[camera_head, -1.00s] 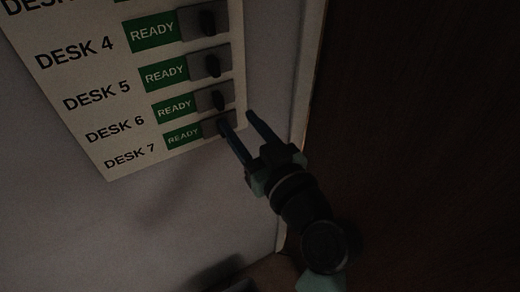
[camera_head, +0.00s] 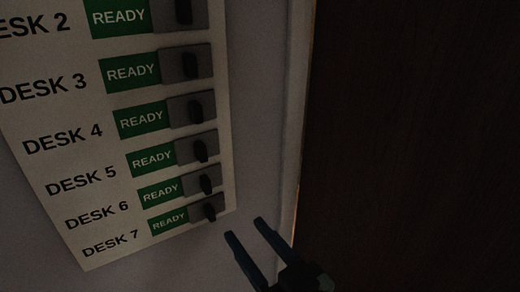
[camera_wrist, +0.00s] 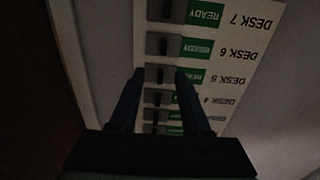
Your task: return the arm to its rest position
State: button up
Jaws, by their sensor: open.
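My gripper (camera_head: 246,228) is at the bottom of the head view, below and right of the panel's lower corner. Its two dark fingers are apart with nothing between them. In the wrist view my gripper (camera_wrist: 159,72) points at the panel, which appears upside down there, with the DESK 5 switch (camera_wrist: 160,76) seen between the fingertips. The fingers look clear of the switches in the head view. Most of my arm is out of the picture.
A pale panel (camera_head: 88,252) on the wall carries a column of dark switches with green READY labels, DESK 2 to DESK 7 in view. A dark brown surface (camera_head: 420,150) fills the right side, edged by a pale vertical strip (camera_head: 292,130).

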notch_tip(320, 180, up, 22)
jog(key=w+d+m+t+h+p, duration=0.1)
jog(key=w+m+t+h+p, duration=0.2)
jog(key=t+h, duration=0.25)
jog(key=s+r+m+t+h, duration=0.2)
jog(key=s+r+t, duration=0.1)
jog(key=r, duration=0.5)
jog(key=s+r+m+t+h+p, duration=0.1)
jog(key=s+r+t, duration=0.3)
jog(key=r, duration=0.5)
jog(key=shift+s+d+m+h+p, duration=0.3)
jog(key=shift+s+d+m+h, duration=0.1)
jog(key=shift+s+h, duration=0.45)
jog(key=shift+f, duration=0.15)
